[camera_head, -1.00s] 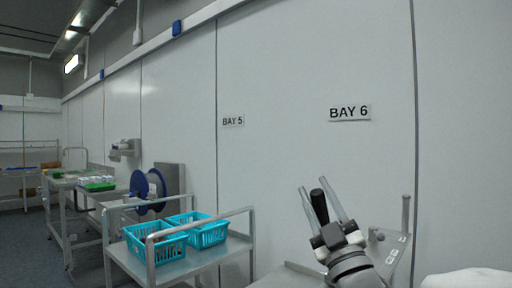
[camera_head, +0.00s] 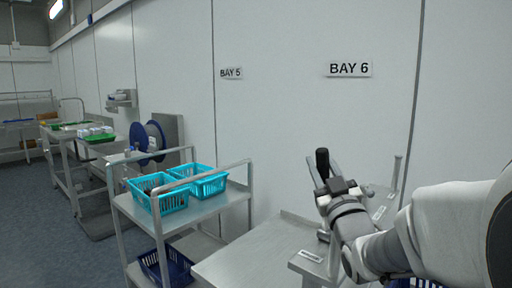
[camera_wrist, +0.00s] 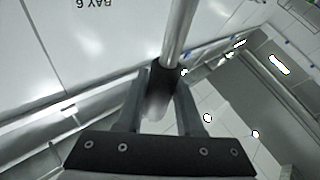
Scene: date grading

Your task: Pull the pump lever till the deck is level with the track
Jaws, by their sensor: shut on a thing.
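The pump lever's black grip (camera_head: 322,162) stands between my gripper's fingers in the head view. In the wrist view the black grip (camera_wrist: 168,78) lies between the two fingertips, with a bare metal rod (camera_wrist: 180,30) running away from it. My gripper (camera_head: 325,173) is shut on this grip. A flat grey metal surface (camera_head: 240,262) lies below and left of the gripper; I cannot tell whether it is the deck. The track is not clearly identifiable, so the two heights cannot be compared. My wrist and arm hide the lever's lower part.
A metal cart (camera_head: 205,207) with two turquoise baskets (camera_head: 160,190) stands to the left, a dark blue crate (camera_head: 165,268) on its lower shelf. An upright post (camera_head: 397,172) stands right of my gripper. The wall is close behind. Open floor (camera_head: 30,215) lies far left.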

